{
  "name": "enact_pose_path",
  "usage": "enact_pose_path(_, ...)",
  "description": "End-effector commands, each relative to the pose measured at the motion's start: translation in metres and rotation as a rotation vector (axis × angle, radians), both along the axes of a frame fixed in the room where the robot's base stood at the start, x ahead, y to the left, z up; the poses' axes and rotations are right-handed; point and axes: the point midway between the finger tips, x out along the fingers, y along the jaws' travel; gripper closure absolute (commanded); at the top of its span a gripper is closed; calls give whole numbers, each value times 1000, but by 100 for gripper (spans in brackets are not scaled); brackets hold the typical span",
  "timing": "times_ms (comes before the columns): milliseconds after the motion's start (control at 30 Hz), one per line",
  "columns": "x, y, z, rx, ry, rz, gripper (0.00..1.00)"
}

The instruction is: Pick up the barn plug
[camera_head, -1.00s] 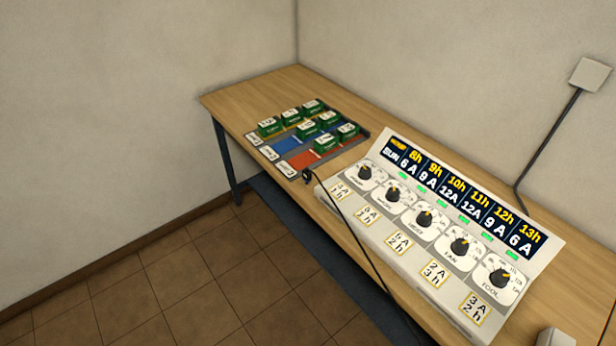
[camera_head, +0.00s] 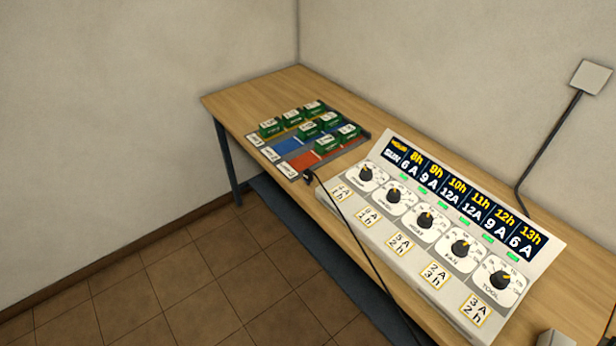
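A small black plug-like piece (camera_head: 308,175) lies at the near edge of the wooden table, between the coloured tray and the control panel. A black cable (camera_head: 352,236) runs from it down across the panel's left front and over the table edge. It may be the barn plug, but no label on it can be read. My gripper is not in view, and nothing is seen touching the plug.
The coloured tray (camera_head: 290,162) holds several green blocks (camera_head: 307,130). The sloped control panel (camera_head: 402,222) has several dials and a display. A wall box (camera_head: 591,77) has a dark conduit. A grey item (camera_head: 555,339) is cut off at bottom right. The table's far left is clear.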

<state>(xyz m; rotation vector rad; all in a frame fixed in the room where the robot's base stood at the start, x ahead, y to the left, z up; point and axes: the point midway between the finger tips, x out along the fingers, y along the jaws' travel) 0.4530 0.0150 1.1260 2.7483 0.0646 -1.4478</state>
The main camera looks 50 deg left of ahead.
Motion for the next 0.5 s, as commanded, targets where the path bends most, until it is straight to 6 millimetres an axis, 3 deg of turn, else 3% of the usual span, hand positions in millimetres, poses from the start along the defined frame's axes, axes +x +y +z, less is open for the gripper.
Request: enact_pose_path(500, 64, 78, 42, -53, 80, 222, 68)
